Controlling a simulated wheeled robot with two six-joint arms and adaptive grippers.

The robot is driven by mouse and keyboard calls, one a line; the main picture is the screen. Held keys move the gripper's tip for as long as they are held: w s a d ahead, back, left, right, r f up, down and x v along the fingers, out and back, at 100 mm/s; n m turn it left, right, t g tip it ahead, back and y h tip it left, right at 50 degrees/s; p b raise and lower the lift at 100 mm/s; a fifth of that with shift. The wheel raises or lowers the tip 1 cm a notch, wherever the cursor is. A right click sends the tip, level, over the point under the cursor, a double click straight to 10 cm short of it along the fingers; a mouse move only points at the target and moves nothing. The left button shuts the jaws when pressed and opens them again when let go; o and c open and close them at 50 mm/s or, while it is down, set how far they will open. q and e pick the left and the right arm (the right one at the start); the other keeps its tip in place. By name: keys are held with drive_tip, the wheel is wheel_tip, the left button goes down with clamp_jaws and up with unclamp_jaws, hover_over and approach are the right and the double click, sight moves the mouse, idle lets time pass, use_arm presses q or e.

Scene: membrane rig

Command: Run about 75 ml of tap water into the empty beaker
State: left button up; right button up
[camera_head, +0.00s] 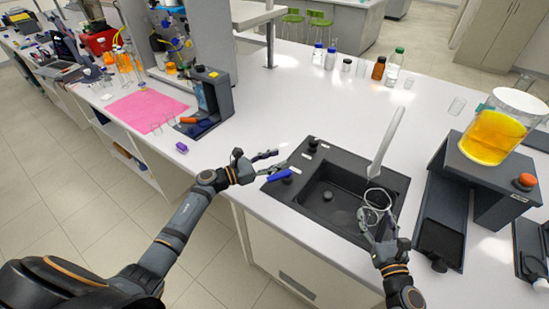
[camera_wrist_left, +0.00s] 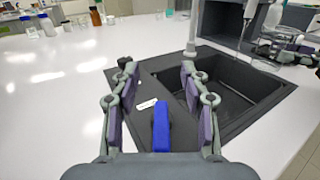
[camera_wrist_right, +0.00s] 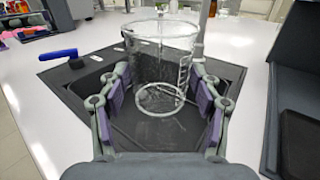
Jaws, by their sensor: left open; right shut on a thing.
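The clear glass beaker (camera_head: 377,201) is held upright over the sink (camera_head: 319,204), near the lower end of the pale tap spout (camera_head: 386,146). My right gripper (camera_head: 379,224) is shut on it; in the right wrist view the beaker (camera_wrist_right: 160,58) stands between the two fingers. The blue tap handle (camera_head: 279,175) is on the sink's left rim. My left gripper (camera_head: 277,163) is open beside it; in the left wrist view the handle (camera_wrist_left: 161,127) appears between the fingers, not gripped.
A dark stand with a large vessel of orange liquid (camera_head: 492,137) is right of the sink. Several bottles, including a brown one (camera_head: 379,68), stand at the back. A pink mat (camera_head: 146,109) and a dark device (camera_head: 212,95) are at left. The bench behind the sink is mostly clear.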

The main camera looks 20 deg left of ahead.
sight(369, 199)
use_arm(q)
drive_tip(key=shift+r, duration=0.8)
drive_tip(key=shift+w+f, duration=0.1)
drive_tip(key=shift+w, duration=0.1)
use_arm(e)
drive_tip(key=x, duration=0.8)
use_arm(q)
drive_tip(key=shift+s, duration=0.15)
use_arm(e)
drive_tip(key=shift+s, duration=0.2)
drive_tip(key=shift+s+d, duration=0.1)
idle(1.2)
